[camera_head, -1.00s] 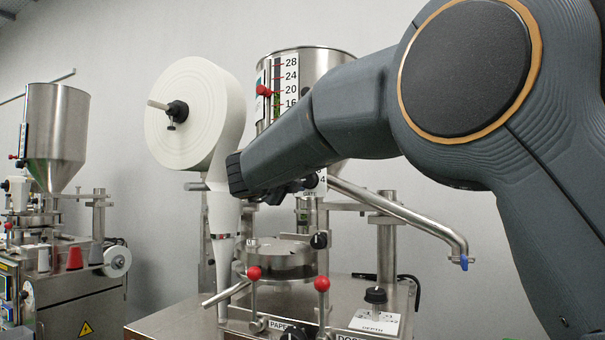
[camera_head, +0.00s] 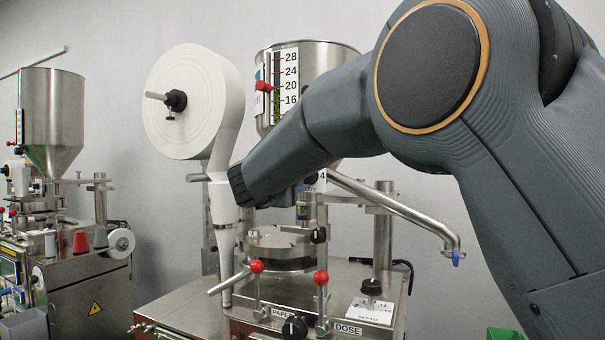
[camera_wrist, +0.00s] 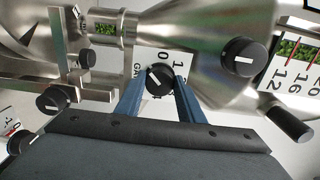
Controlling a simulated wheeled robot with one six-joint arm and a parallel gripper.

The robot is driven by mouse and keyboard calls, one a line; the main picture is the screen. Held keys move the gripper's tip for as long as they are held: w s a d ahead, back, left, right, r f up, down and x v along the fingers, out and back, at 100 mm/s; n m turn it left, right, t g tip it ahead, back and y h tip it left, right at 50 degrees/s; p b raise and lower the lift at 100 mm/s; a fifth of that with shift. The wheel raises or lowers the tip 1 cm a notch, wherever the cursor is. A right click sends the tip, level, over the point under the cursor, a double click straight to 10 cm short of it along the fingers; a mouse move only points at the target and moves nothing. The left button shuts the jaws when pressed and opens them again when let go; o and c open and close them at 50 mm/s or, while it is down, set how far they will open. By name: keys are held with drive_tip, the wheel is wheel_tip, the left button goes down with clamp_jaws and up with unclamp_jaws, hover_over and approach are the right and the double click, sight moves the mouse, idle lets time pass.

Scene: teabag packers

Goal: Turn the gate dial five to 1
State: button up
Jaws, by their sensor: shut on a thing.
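The gate dial (camera_wrist: 160,80) is a round black knob with a white pointer line on a white plate (camera_wrist: 180,62) in the wrist view. The plate carries the letters GA, partly covered, and digits including 0 and 1. The pointer slants toward the upper left of that picture; the exact digit it marks is unclear. My gripper (camera_wrist: 160,88) has its two blue fingers on either side of the knob, shut on it. In the head view the dial is hidden behind my arm.
Another black knob (camera_wrist: 243,57) sits to the right in the wrist view, and one (camera_wrist: 55,98) to the left. In the head view, a paper roll (camera_head: 190,100), a steel hopper (camera_head: 335,65) and a bent steel pipe (camera_head: 400,210) surround my arm. Red-knobbed levers (camera_head: 321,278) stand below.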

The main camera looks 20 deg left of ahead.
idle(0.3)
drive_tip(key=o, duration=1.1)
drive_tip(key=shift+c, duration=0.2)
drive_tip(key=shift+s, duration=0.1)
drive_tip(key=s+b, duration=0.2)
drive_tip(key=s, duration=0.5)
drive_tip(key=shift+s+a+b, duration=0.3)
drive_tip(key=shift+a+b, duration=0.05)
drive_tip(key=shift+s+f, duration=0.1)
